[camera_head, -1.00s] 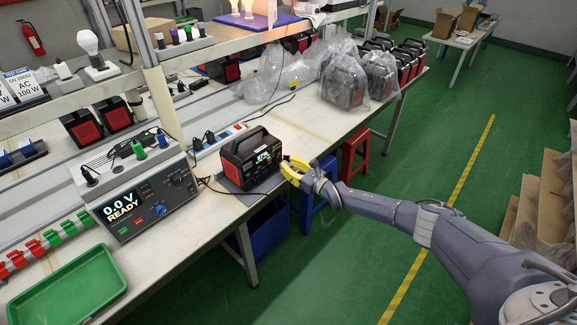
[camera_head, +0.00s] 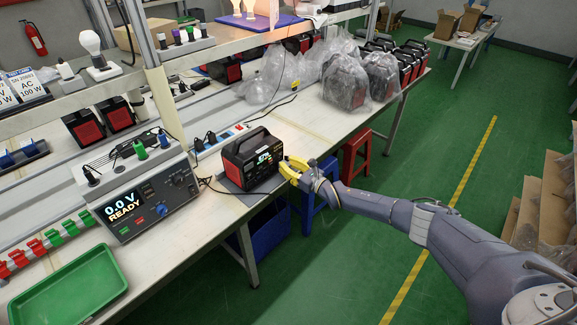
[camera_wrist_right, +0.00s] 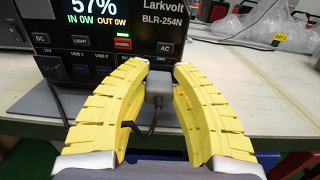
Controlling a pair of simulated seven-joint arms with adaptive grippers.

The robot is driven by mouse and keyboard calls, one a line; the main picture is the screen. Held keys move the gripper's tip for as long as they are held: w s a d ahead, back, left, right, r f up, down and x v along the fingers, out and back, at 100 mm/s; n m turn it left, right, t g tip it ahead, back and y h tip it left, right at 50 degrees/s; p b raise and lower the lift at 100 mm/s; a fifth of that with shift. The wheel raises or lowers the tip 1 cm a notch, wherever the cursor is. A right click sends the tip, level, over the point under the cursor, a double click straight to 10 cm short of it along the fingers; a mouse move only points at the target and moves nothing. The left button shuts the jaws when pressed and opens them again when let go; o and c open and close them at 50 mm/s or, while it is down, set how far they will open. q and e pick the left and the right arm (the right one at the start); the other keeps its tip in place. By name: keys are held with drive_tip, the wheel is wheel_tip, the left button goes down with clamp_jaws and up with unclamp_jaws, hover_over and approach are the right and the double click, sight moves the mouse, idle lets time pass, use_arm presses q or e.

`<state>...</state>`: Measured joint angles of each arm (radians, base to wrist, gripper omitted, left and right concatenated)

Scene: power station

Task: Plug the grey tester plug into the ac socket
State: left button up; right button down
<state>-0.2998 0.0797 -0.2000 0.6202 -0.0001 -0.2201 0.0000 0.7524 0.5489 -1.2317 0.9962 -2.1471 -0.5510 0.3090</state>
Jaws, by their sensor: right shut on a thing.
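The black and red power station (camera_head: 262,150) stands on a dark mat at the bench's front edge. Its front panel (camera_wrist_right: 110,42) reads 57%, IN 0W and OUT 0W. The AC button (camera_wrist_right: 165,48) is at the panel's right. My right gripper (camera_head: 290,168) is at the panel; in the wrist view its yellow fingers (camera_wrist_right: 160,72) are shut on the grey tester plug (camera_wrist_right: 159,84). The plug is just below the AC button, its cable hanging toward me. Its front end and the AC socket are hidden, so I cannot tell how deep it sits. My left gripper is not in view.
The tester (camera_head: 145,195) left of the power station reads 0.0 V READY. A green tray (camera_head: 68,312) lies at the near left. A power strip (camera_head: 218,140) and bagged power stations (camera_head: 345,82) are behind.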

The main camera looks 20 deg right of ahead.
drive_tip(key=shift+w+a, duration=0.1)
drive_tip(key=shift+w, duration=0.1)
idle(0.7)
drive_tip(key=c, duration=1.1)
unclamp_jaws()
drive_tip(key=shift+v, duration=6)
drive_tip(key=shift+f, duration=0.1)
